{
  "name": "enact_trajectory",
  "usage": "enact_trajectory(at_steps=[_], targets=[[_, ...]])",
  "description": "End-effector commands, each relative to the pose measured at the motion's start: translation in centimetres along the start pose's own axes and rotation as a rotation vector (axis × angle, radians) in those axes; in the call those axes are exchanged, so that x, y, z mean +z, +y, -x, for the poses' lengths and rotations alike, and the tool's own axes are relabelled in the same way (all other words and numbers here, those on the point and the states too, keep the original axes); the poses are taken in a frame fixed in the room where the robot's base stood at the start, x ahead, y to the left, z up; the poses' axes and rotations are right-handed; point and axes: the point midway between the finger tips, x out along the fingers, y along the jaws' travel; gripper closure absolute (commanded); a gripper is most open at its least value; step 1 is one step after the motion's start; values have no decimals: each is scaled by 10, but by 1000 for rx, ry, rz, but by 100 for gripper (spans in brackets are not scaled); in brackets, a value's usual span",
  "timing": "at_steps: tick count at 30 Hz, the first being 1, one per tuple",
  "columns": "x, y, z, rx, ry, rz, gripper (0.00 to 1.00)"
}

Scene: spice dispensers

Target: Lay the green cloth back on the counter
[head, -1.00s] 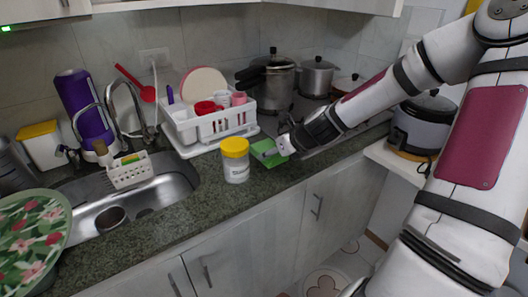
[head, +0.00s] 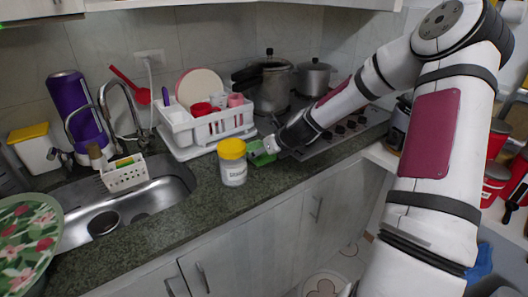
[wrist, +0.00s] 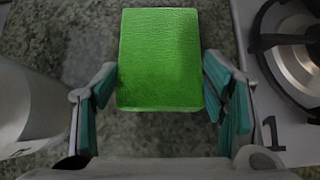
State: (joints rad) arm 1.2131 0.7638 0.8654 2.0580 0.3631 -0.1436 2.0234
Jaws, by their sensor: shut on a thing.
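The green cloth (head: 261,155), a small folded-looking rectangle, is at the counter (head: 205,205) just right of the white jar with a yellow lid (head: 233,165). In the wrist view the cloth (wrist: 160,60) lies between my fingers over the speckled counter. My gripper (head: 271,146) is shut on the cloth, with its teal-padded fingers (wrist: 158,95) at the cloth's two sides. I cannot tell whether the cloth touches the counter or is just above it.
The white dish rack (head: 205,128) stands behind the jar. The stove (head: 345,128) with pots is to the right of the cloth. The sink (head: 155,190) is at the left. The counter's front strip below the jar is clear.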

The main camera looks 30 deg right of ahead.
Motion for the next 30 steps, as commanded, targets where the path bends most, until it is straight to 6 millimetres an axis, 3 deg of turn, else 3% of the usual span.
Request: enact_trajectory(at_steps=[5,6,8,9,21,26,30], targets=[[-2,0,-2,0,0,-1,58],[-2,0,-2,0,0,-1,29],[-2,0,-2,0,0,0,16],[-2,0,-2,0,0,0,14],[1,-1,2,-1,0,0,14],[0,-2,27,-4,-1,0,14],[0,-2,57,-4,0,-1,14]])
